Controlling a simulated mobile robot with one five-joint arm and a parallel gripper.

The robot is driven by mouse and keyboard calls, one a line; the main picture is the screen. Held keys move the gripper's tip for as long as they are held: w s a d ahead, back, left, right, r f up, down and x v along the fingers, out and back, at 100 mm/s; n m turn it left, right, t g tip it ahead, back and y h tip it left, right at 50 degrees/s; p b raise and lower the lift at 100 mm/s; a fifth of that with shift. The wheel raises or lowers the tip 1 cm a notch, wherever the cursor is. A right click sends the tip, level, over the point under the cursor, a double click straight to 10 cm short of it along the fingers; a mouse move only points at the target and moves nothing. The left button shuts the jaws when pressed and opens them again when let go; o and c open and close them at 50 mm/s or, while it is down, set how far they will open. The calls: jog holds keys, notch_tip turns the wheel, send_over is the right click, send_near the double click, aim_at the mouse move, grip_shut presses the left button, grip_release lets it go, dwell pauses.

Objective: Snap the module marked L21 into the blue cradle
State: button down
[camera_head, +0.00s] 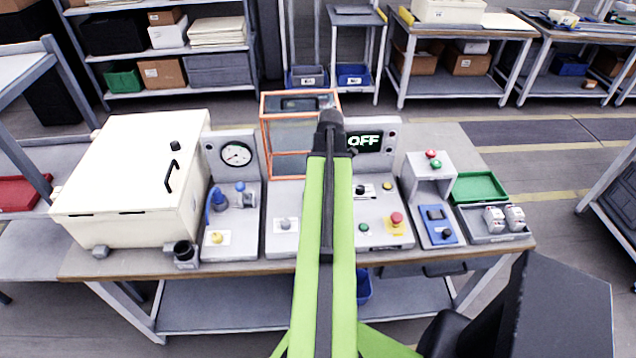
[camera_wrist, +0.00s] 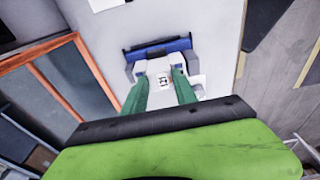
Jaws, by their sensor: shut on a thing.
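In the wrist view, my gripper (camera_wrist: 160,86) has its two green fingers closed on a small white module (camera_wrist: 162,77) with dark marks on its face. The marks are too small to read. A blue part (camera_wrist: 158,47), which looks like the cradle, lies just beyond the module, with grey pieces at its sides. The module overlaps these in the picture. I cannot tell whether it is seated or held just above. In the head view, my green arm reaches over the bench, and its own length hides the gripper, held module and cradle.
Two light modules (camera_head: 504,218) stand in a grey tray at the bench's right, by a green tray (camera_head: 480,187). An orange-framed box (camera_head: 264,135) stands at the back, near my arm. A display (camera_head: 364,141) reads OFF. A cream box (camera_head: 130,180) fills the left.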

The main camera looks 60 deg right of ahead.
jog(key=shift+d+f, duration=0.1)
jog(key=shift+f, duration=0.2)
dwell(0.4)
jog(key=c, duration=0.9)
grip_release()
jog(key=shift+r, duration=0.1)
notch_tip(320, 180, up, 17)
jog(key=s+d+p, duration=0.1)
jog(key=s+p, duration=0.1)
jog(key=p, duration=1.5)
jog(key=shift+d, duration=0.15)
jog(key=shift+s, duration=0.1)
